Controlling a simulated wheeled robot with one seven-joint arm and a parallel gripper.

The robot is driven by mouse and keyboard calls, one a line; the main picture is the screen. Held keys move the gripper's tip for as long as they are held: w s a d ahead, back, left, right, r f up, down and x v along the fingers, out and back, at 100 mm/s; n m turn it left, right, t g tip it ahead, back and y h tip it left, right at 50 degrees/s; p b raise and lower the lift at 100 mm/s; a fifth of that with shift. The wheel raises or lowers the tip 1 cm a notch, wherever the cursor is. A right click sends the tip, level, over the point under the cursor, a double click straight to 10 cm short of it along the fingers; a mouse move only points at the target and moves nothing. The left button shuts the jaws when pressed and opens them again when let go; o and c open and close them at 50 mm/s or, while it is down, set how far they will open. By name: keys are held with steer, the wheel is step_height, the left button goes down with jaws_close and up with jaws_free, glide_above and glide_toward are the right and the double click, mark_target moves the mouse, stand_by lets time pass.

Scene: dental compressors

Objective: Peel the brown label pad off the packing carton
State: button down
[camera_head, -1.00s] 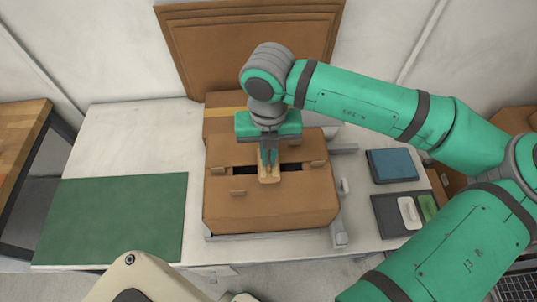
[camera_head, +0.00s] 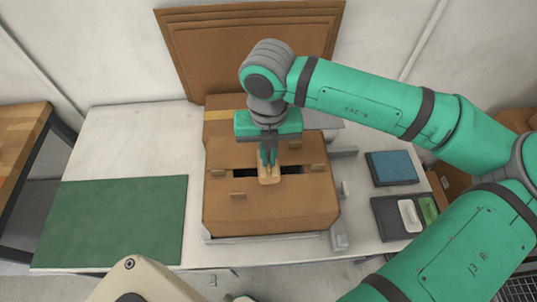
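The packing carton (camera_head: 300,208) is a brown closed box in a grey frame in the middle of the table. A dark slot runs across its top. A light brown pad (camera_head: 268,181) lies across the slot near the middle, and I take it for the label pad. My gripper (camera_head: 268,163) points down over this pad, with its teal fingers close together at the pad's upper part. The fingers hide part of the pad. I cannot tell whether they touch or grip it. Small brown tabs (camera_head: 238,195) also sit on the carton top.
A green mat (camera_head: 115,220) lies at left. At right are a blue-topped tray (camera_head: 393,168) and a dark tray (camera_head: 385,212) with a white and a green item. Another carton with yellow tape (camera_head: 221,115) stands behind. A brown panel (camera_head: 250,40) leans on the wall.

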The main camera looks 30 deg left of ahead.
steer(key=shift+r, duration=3)
